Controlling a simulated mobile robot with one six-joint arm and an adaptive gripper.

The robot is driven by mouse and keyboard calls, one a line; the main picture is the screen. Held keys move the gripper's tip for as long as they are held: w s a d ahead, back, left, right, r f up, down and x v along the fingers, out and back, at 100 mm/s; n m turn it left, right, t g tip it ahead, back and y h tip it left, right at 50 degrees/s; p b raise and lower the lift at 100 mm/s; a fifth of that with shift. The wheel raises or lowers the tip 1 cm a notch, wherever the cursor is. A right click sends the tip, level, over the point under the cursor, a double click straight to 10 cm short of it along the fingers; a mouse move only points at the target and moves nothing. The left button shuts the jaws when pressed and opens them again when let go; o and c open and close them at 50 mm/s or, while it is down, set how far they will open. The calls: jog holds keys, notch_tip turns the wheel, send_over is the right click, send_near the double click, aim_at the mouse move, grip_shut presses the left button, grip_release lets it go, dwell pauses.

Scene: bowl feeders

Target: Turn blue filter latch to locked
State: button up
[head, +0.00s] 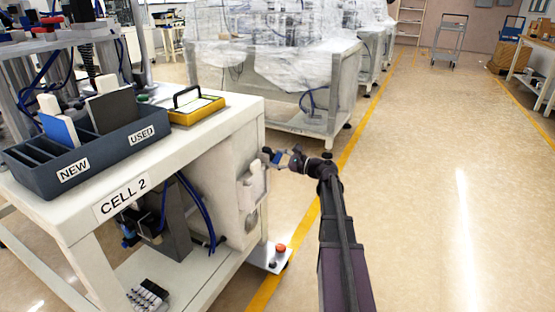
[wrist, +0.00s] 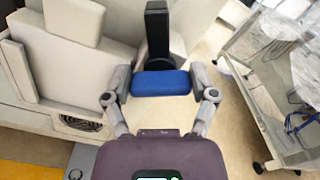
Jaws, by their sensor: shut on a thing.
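The blue filter latch shows in the wrist view as a rounded blue bar (wrist: 161,84). Above it in the picture stand a black upright piece and a dark round part. My gripper (wrist: 160,88) has one finger at each end of the blue bar and is shut on it. The bar lies crosswise between the fingers. In the head view my gripper (head: 279,158) is at the right end of the CELL 2 bench, and a small bit of blue shows between its fingers. I cannot tell the latch's locked or unlocked marks.
A pale cabinet side (head: 213,200) with a raised handle-like panel is left of my gripper. The bench top holds a dark tray (head: 98,157) marked NEW and USED, and a yellow case (head: 196,108). A plastic-wrapped machine (head: 275,45) stands behind. The floor to the right is clear.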

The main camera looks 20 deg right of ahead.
jog(key=n, duration=0.6)
jog(key=shift+a+f, duration=0.1)
jog(key=shift+a, duration=0.1)
jog(key=n, duration=0.6)
jog(key=shift+f, duration=0.1)
jog(key=o, duration=1)
jog(key=shift+o, duration=0.2)
jog(key=shift+s+d, duration=0.1)
jog(key=v, duration=1.2)
